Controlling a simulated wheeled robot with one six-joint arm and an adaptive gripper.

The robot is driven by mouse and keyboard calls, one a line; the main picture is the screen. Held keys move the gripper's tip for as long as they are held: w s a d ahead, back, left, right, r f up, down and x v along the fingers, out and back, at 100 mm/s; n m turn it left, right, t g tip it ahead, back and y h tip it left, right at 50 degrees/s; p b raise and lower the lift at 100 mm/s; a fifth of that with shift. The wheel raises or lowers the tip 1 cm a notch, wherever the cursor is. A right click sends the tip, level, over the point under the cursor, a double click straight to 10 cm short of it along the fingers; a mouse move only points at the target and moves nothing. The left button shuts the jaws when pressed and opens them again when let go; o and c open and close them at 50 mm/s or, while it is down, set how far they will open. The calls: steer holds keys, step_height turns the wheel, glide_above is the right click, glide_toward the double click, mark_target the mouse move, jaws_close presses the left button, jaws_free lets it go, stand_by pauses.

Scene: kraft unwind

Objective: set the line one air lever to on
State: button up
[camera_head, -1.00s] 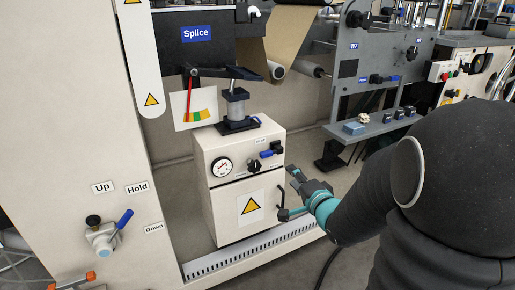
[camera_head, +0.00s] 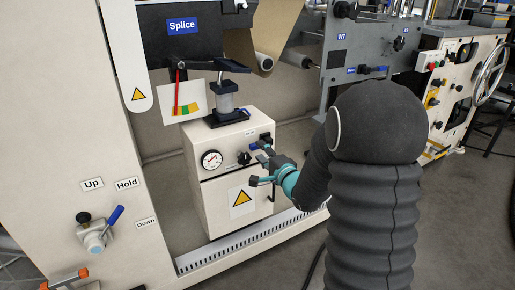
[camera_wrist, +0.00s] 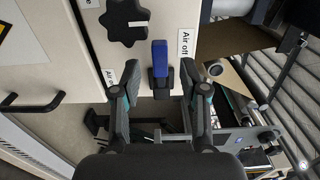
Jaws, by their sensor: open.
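The air lever is a blue handle (camera_wrist: 160,55) on a black valve body, on the front of the cream cabinet (camera_head: 212,192). In the wrist view it points up the picture, beside a label reading "Air off" (camera_wrist: 185,46). Another "Air" label (camera_wrist: 109,78), partly hidden, is to the left. In the head view the blue handle (camera_head: 254,146) shows small, just above my gripper (camera_head: 266,160). My gripper is open in the wrist view (camera_wrist: 153,80), its fingers on either side of the valve, with nothing held. I cannot tell whether a finger touches it.
A black knob (camera_wrist: 127,22) sits left of the lever, near a pressure gauge (camera_head: 211,159). A black door handle (camera_wrist: 33,103) projects from the cabinet. A blue lever (camera_head: 114,216) with Up, Hold and Down labels is on the left panel. Open floor lies at the right.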

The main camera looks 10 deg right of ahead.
mark_target(257, 147)
steer(key=shift+x, duration=1.6)
jaws_close()
